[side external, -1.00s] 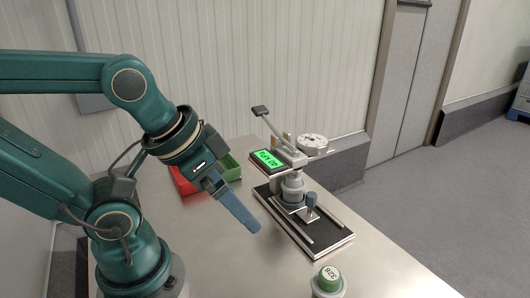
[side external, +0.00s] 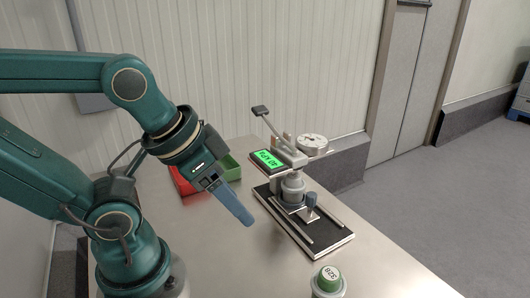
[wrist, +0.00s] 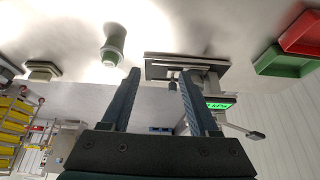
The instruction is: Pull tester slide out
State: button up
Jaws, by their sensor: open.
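The tester (side external: 292,185) stands on a black base with two rails, with a green lit display, a raised lever and a round gauge on top. Its slide (side external: 305,211) sits low on the rails under the head, with a blue-grey upright knob (side external: 312,200) at its front. My gripper (side external: 248,221) is open and empty, left of the tester and apart from it. In the wrist view, its two fingers (wrist: 158,76) are spread, and the tester base (wrist: 187,58) shows beyond them, with the knob (wrist: 172,80) near the right finger.
A jar (side external: 328,283) with a green lid labelled 328 stands at the table's front. Red (side external: 183,182) and green (side external: 231,168) bins lie behind my gripper. The metal table between my gripper and the tester is clear. A wall stands behind.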

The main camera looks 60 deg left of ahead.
jog(key=w+r+m, duration=0.3)
jog(key=w+r, duration=0.1)
jog(key=r, duration=0.1)
jog(key=m+g, duration=0.4)
jog(key=g, duration=0.1)
send_over(312, 194)
notch_tip(312, 194, down, 9)
jog(key=shift+r, duration=0.1)
jog(key=shift+g, duration=0.3)
jog(key=shift+f, duration=2.8)
grip_shut()
